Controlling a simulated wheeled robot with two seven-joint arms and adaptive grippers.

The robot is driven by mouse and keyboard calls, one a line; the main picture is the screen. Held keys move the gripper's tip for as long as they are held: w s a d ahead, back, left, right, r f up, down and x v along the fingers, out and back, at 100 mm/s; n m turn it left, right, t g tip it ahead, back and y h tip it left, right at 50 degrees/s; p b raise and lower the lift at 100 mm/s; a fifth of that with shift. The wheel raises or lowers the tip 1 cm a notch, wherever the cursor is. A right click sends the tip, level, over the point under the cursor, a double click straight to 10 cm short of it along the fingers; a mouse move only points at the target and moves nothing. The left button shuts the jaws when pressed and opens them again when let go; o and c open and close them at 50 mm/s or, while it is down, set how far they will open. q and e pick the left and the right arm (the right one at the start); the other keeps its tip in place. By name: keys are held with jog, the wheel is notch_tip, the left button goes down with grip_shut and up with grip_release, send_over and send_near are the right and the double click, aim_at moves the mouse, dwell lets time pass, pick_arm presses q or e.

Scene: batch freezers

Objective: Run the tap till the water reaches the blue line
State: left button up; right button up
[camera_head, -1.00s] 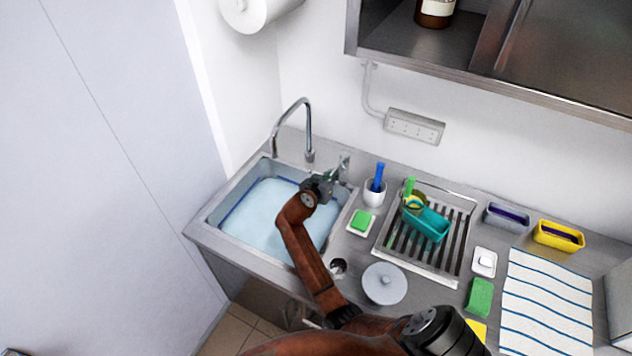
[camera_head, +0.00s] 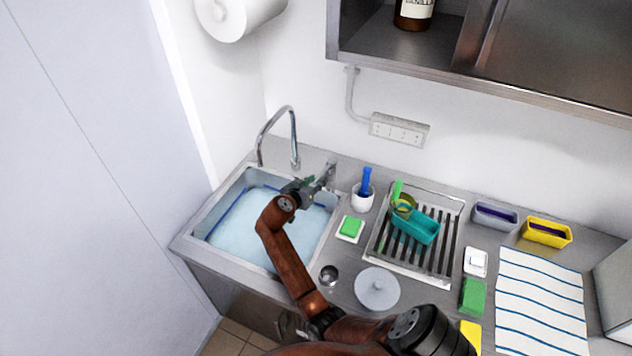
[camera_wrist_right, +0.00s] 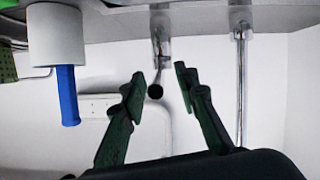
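The steel sink (camera_head: 190,226) holds pale blue water (camera_head: 245,228). The blue line (camera_head: 224,208) shows on its walls, close to the water's edge; the exact gap is too small to tell. The curved tap spout (camera_head: 293,135) stands behind the sink, and I see no clear stream under it. The tap lever (camera_head: 329,174) is at the sink's back right corner. My right gripper (camera_head: 312,186) is beside it. My left gripper is not in view.
A white cup (camera_head: 362,201) with a blue-handled brush and a green sponge (camera_head: 351,226) stand right of the sink. Beyond are a drying rack (camera_head: 405,262) and a grey lid (camera_head: 377,290). A cabinet (camera_head: 400,64) overhangs the counter's back.

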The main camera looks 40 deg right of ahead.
jog(key=v, duration=0.7)
jog(key=shift+s+a, duration=0.15)
jog(key=shift+a, duration=0.1)
jog(key=shift+r, duration=0.1)
dwell(0.7)
